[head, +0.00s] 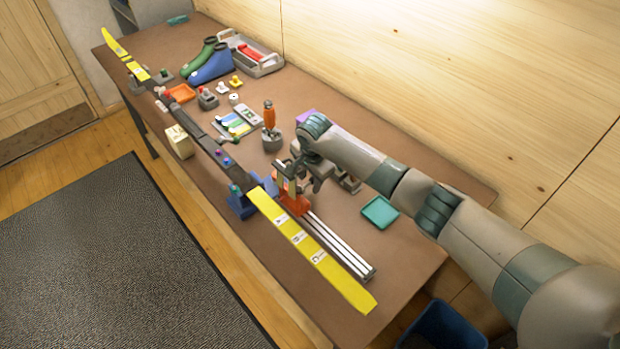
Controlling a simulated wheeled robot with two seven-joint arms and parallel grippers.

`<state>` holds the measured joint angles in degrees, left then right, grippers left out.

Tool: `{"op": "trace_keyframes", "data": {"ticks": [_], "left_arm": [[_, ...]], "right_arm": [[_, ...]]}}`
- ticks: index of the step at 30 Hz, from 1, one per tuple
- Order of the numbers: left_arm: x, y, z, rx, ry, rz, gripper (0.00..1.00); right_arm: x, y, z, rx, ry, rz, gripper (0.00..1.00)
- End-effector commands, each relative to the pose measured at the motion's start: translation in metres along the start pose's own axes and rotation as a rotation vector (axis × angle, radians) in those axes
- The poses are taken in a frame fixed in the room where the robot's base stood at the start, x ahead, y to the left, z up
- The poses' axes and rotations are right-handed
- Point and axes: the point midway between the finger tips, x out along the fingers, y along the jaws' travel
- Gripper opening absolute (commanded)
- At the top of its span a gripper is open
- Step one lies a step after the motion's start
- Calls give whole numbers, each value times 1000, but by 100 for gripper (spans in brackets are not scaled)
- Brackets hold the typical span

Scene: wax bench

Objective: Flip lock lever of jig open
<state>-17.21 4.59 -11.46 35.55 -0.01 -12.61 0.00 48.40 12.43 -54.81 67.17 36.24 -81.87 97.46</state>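The jig appears to be the orange-based device (297,206) on a silver rail (340,246), right of the yellow ski (318,258). A grey upright part stands on its orange base. I cannot make out the lock lever or its position clearly. My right gripper (288,170) reaches in from the right, low over the bench, with its dark body just behind and above the jig. Its fingers are small and overlap the jig's upper part, so I cannot tell whether they touch it or how far apart they are. My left gripper is not in view.
A dark blue bin (445,325) stands below the bench's right end.

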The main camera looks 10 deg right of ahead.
Motion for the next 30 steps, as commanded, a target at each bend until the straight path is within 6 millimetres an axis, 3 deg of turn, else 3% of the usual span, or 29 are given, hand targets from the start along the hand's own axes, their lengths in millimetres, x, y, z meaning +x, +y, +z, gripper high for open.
{"op": "trace_keyframes", "data": {"ticks": [8,14,30], "left_arm": [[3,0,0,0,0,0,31],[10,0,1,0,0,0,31],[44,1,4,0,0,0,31]], "right_arm": [[-8,-1,0,0,-1,-1,40],[-30,-1,0,-2,0,-4,40],[-135,-1,0,-1,0,-4,40]]}}
